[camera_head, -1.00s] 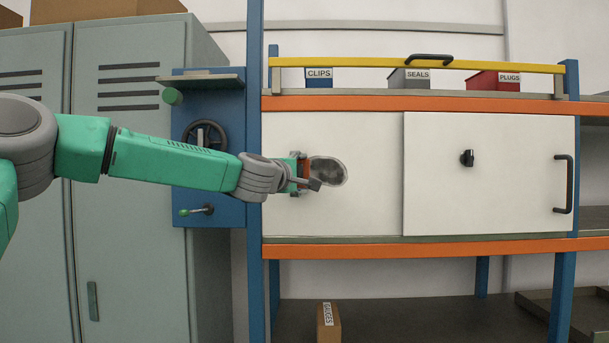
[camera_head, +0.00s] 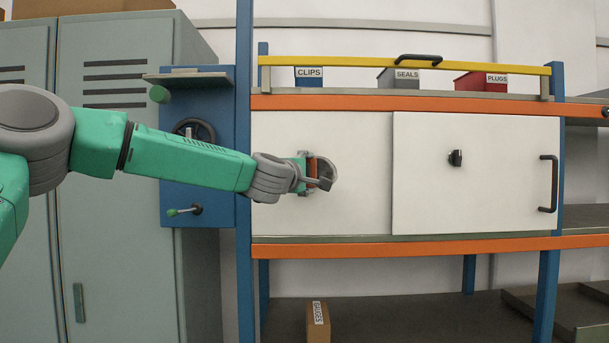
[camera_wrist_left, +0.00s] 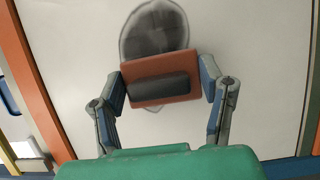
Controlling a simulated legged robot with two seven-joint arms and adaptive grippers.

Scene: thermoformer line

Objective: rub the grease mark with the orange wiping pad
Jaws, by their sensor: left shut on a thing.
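The grease mark (camera_head: 329,171) is a dark grey oval smudge on the white left panel (camera_head: 355,205). It also shows in the left wrist view (camera_wrist_left: 155,30), with its lower part hidden behind the pad. The orange wiping pad (camera_wrist_left: 139,70) has a dark grip bar across it and lies over the lower part of the mark in the left wrist view. In the head view the pad (camera_head: 312,172) covers the left part of the mark. My left gripper (camera_head: 316,178) is shut on the pad, its fingers (camera_wrist_left: 164,88) at the pad's two sides. My right gripper is not in view.
A sliding door with a black knob (camera_head: 455,158) and handle (camera_head: 548,184) stands right of the panel. A blue unit with a handwheel (camera_head: 195,130) and green-tipped lever (camera_head: 184,211) is left. A yellow bar (camera_head: 350,62) crosses above, before several labelled bins.

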